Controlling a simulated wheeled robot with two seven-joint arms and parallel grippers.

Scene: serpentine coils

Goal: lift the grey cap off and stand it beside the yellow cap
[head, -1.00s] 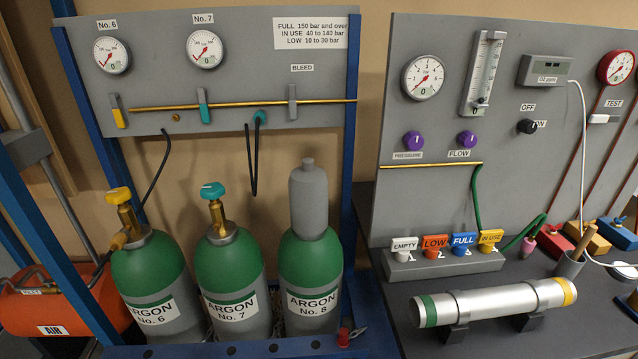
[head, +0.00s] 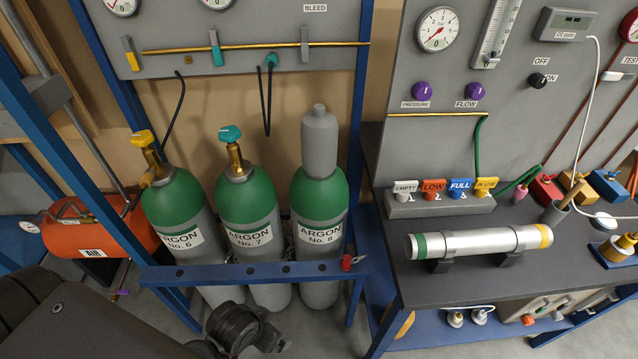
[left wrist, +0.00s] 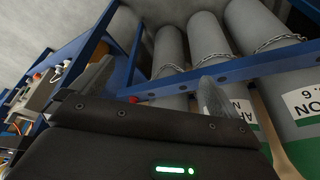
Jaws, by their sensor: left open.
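The grey cap (head: 319,142) sits upright on top of the green-shouldered argon cylinder No. 8 (head: 319,190), the right one of the three in the rack. I cannot pick out a separate yellow cap for certain. My left gripper (left wrist: 157,72) is open and empty in the left wrist view, with its two fingers apart, near the blue rack rail and the chained cylinders. In the head view my dark left arm comes in at the bottom left, low in front of the rack and well below the grey cap; its fingertips cannot be made out there. My right gripper is not in view.
A blue rail (head: 225,273) runs across the cylinders' front. Cylinders No. 6 (head: 185,215) and No. 7 (head: 246,210) carry yellow and teal valve knobs. The dark bench (head: 400,280) on the right holds a silver tube (head: 480,242) and a tag block (head: 440,203). Gauge panels stand behind.

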